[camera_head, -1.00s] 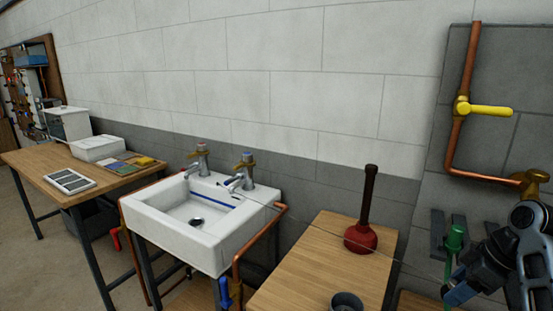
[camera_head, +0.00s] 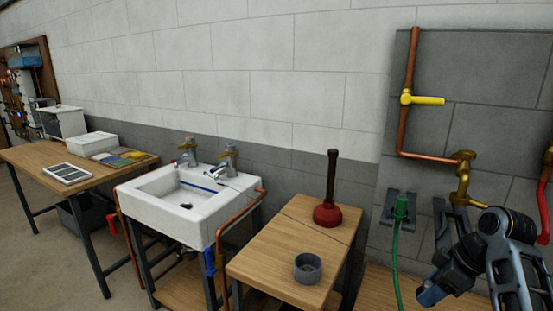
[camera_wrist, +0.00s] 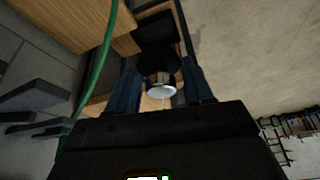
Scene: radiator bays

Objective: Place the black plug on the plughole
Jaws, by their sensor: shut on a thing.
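My gripper (camera_wrist: 160,82) has its two blue fingers closed around a small dark piece with a shiny metal disc, which appears to be the black plug (camera_wrist: 160,90). In the head view my gripper (camera_head: 430,293) is at the lower right, well to the right of the sink, and the plug cannot be made out there. The white sink (camera_head: 150,208) stands on the left against the wall. Its dark plughole (camera_head: 186,206) is in the basin floor and looks uncovered. A thin line, perhaps the plug's chain, runs from the sink area rightward over the wooden table.
A wooden table (camera_head: 265,250) beside the sink holds a red plunger (camera_head: 327,215) and a grey cup (camera_head: 307,268). A green hose (camera_head: 396,260) hangs close to my gripper. Copper pipe with a yellow-handled valve (camera_head: 422,100) is on the wall. Two taps (camera_head: 228,160) stand behind the basin.

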